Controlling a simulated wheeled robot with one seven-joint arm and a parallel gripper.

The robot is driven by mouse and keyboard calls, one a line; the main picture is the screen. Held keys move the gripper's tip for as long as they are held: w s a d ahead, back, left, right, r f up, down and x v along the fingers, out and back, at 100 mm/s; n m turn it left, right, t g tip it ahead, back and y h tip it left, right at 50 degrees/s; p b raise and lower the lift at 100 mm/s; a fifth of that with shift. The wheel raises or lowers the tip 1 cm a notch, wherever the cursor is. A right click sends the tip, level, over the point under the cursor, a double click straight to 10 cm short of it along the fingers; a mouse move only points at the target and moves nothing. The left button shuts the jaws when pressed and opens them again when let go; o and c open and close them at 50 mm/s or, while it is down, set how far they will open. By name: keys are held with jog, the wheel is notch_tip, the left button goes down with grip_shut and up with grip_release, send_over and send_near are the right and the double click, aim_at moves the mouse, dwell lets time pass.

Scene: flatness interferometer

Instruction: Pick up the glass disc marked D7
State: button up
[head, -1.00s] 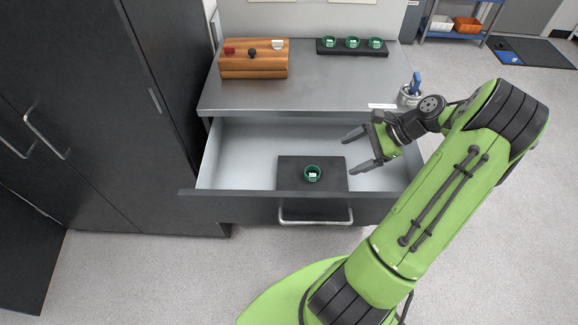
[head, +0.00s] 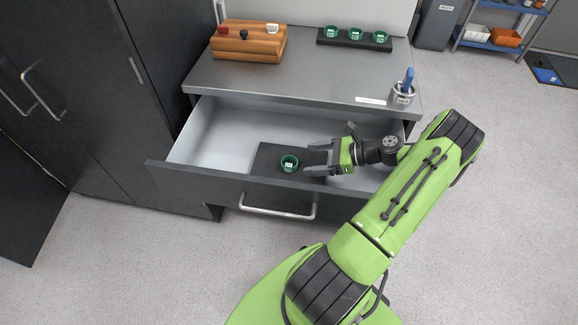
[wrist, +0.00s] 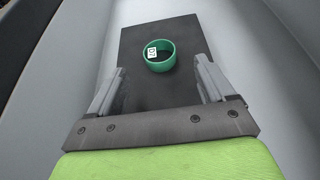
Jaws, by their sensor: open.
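A green ring-shaped holder with a small white label (head: 289,163) sits on a dark mat (head: 262,172) inside the open drawer. In the wrist view the green holder (wrist: 159,56) stands upright on the dark mat (wrist: 135,35); its label is too small to read surely, and I cannot make out the glass itself. My gripper (head: 306,159) is open and empty, low over the drawer just right of the holder. In the wrist view its fingers (wrist: 160,77) point toward the holder, which lies between their lines and a little beyond the tips.
The drawer's front wall (head: 215,190) and side walls surround the mat. On the cabinet top stand a wooden block with knobs (head: 248,42), a black rack (head: 355,41) with three similar green holders, and a metal cup (head: 403,95) with a blue item. The drawer's left part is clear.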

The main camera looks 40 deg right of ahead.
aim_at(292, 162)
jog(key=b+x, duration=0.2)
jog(key=x, duration=0.4)
jog(key=shift+w+a+f, duration=0.2)
jog(key=shift+a+f, duration=0.05)
jog(key=shift+f, duration=0.1)
jog(key=shift+r, duration=0.1)
jog(key=c, duration=1.1)
